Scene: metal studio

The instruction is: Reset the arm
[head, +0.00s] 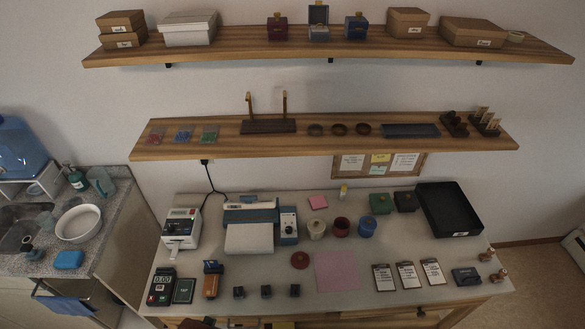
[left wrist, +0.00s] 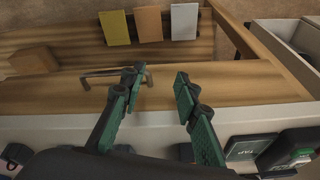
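My left gripper (left wrist: 158,78) shows in the left wrist view with its two green-padded fingers spread apart and nothing between them. It is in front of the workbench's wooden front, close to a metal handle (left wrist: 113,73). Neither gripper nor arm shows in the head view. My right gripper is in no view.
The workbench (head: 340,270) holds a label printer (head: 181,232), a blue machine (head: 250,228), jars, a pink sheet (head: 336,272), several cards and a black tray (head: 448,209). Two wall shelves (head: 330,50) hang above. A sink counter (head: 110,222) stands left.

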